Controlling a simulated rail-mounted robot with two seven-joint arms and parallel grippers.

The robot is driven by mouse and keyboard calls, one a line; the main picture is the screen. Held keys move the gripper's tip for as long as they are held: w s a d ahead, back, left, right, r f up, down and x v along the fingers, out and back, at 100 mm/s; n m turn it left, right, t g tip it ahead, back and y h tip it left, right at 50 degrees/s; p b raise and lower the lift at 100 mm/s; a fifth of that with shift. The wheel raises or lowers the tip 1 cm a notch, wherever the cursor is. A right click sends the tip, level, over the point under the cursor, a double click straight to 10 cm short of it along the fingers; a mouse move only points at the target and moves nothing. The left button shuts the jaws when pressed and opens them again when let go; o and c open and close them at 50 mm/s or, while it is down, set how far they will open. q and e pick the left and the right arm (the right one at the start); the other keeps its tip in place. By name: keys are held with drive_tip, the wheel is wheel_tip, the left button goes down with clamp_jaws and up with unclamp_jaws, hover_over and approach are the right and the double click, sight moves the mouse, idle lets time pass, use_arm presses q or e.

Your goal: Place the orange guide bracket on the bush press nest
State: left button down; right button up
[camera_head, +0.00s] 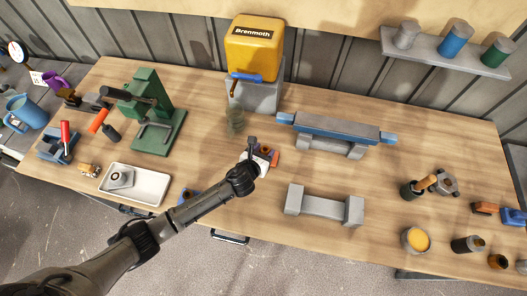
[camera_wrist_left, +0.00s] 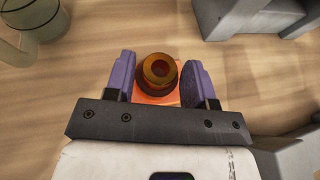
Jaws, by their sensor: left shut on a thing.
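The orange guide bracket (camera_wrist_left: 145,98) is between the two purple fingers of my left gripper (camera_wrist_left: 160,80) in the left wrist view. A round amber boss with a dark hole rises from it, and the gripper body hides its near side. In the head view an orange part of the bracket (camera_head: 275,157) shows beside my left gripper (camera_head: 263,157), over the middle of the bench. A green press (camera_head: 148,92) stands at the left, apart from the gripper. A grey U-shaped piece on its base looks like the nest. My right gripper is not in view.
A white tray (camera_head: 150,186) lies left of my arm. A grey cradle (camera_head: 325,207) and a blue-topped fixture (camera_head: 335,130) stand to the right. A yellow Brenmoth machine (camera_head: 254,48) is behind. A greenish clear vessel (camera_head: 236,121) stands close behind the gripper. Bare wood lies between press and gripper.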

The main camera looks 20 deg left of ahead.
use_arm(q)
drive_tip(key=shift+f, duration=0.1)
drive_tip(key=shift+c, duration=2.4)
unclamp_jaws()
drive_tip(key=shift+r, duration=0.2)
drive_tip(key=shift+s+r, duration=0.1)
drive_tip(key=shift+s, duration=0.2)
drive_tip(key=p+v, duration=0.1)
drive_tip(key=v, duration=1)
